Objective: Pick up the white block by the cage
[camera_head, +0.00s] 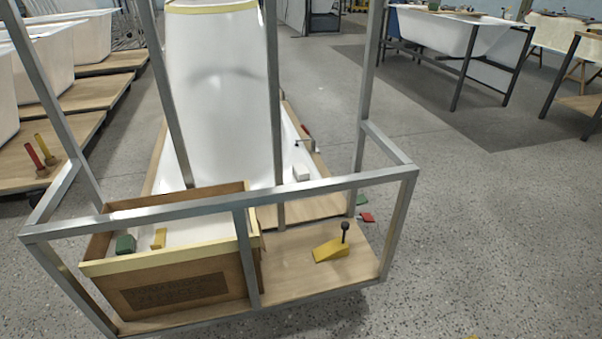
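A small white block (301,173) lies beside the white tub shell, behind the top front rail of the grey metal cage (300,188). Its lower part is close to the rail's line of sight, and I cannot tell exactly what it rests on. The cage has upright posts and rails around a wooden base (295,278). Neither of my grippers is in view.
A cardboard box (180,290) with a green block (125,245) and a yellow block (158,238) stands in the cage's left half. A yellow wedge (330,250) with a dark knob lies right. The white tub shell (220,90) stands behind.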

